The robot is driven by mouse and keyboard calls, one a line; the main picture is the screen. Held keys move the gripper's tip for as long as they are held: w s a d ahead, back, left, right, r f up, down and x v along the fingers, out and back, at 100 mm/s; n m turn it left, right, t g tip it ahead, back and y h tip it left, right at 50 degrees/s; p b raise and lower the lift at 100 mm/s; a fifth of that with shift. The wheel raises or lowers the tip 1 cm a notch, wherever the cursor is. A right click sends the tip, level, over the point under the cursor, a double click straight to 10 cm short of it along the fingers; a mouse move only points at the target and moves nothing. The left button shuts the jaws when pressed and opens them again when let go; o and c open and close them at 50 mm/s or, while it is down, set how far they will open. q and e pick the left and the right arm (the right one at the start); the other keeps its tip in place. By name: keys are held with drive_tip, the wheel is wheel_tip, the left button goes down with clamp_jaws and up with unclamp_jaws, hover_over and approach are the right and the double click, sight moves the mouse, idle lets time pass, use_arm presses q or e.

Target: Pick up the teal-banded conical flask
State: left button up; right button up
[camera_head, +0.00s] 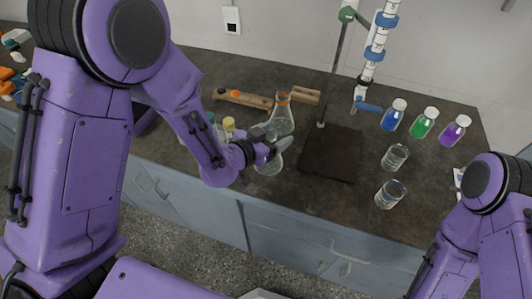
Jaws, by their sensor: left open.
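My left gripper (277,147) is open, low over the bench, with a clear glass flask (268,166) right at its fingers. My gripper covers the upper part of that flask, so I cannot see a band on it or tell whether it lies between the fingers. A conical flask with an orange band (282,120) stands upright just behind the gripper. A small teal spot (211,117) shows behind my left forearm; I cannot tell what it belongs to. My right arm comes in at the lower right, but its gripper is out of view.
A yellow-topped item (229,124) stands behind my left wrist. A wooden rack (243,99) lies at the back. A stand with a dark base (331,155) holds a burette (375,45). Blue (393,116), green and purple bottles and two beakers (394,158) stand to the right.

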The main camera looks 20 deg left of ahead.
use_arm(q)
drive_tip(key=shift+s+a, duration=0.1)
drive_tip(key=shift+s, duration=0.1)
drive_tip(key=c, duration=0.5)
clamp_jaws()
drive_tip(key=shift+r, duration=0.15)
